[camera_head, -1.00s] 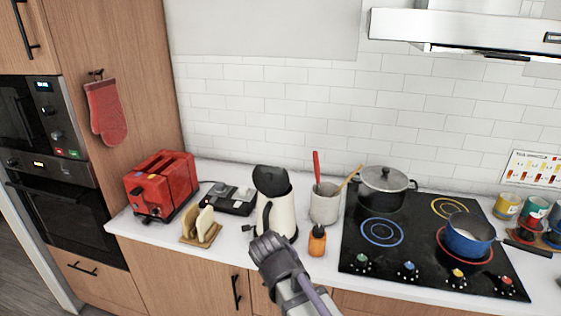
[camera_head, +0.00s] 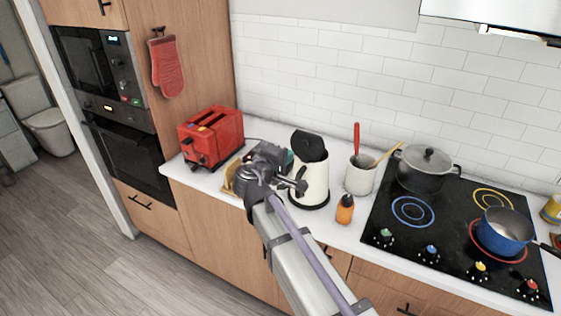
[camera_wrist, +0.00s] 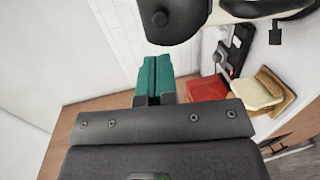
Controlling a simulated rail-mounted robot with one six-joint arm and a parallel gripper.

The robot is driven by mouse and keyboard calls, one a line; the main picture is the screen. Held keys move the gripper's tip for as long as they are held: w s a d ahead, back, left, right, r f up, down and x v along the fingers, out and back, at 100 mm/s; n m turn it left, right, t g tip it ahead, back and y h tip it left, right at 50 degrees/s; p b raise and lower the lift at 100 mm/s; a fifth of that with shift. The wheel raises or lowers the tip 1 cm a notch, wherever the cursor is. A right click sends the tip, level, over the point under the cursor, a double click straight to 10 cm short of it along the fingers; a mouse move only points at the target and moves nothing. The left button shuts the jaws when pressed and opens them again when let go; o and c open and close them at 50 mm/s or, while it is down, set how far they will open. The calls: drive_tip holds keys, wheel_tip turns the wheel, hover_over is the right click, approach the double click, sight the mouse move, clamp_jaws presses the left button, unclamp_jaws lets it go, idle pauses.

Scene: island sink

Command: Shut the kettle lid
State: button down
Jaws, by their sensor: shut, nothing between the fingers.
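The kettle (camera_head: 314,184) stands on the counter, cream with a black base. Its black lid (camera_head: 309,146) is raised and stands up above the body. My gripper (camera_head: 290,158) is just left of the kettle at about lid height; its teal fingers are shut and empty. In the wrist view the closed fingers (camera_wrist: 154,68) point toward the wall. The dark rounded lid (camera_wrist: 176,18) shows just above them, with part of the cream kettle (camera_wrist: 240,22) at the top edge. I cannot tell whether the fingers touch the lid.
A red toaster (camera_head: 211,138) stands left; the bread rack (camera_wrist: 281,98) is partly hidden behind my arm in the head view. An orange bottle (camera_head: 345,210) and a utensil pot (camera_head: 360,178) stand right of the kettle, then the hob (camera_head: 440,225) with pots.

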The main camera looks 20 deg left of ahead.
sight(304, 143)
drive_tip(key=b+x, duration=0.1)
drive_tip(key=x, duration=0.7)
drive_tip(key=shift+w+d, duration=0.1)
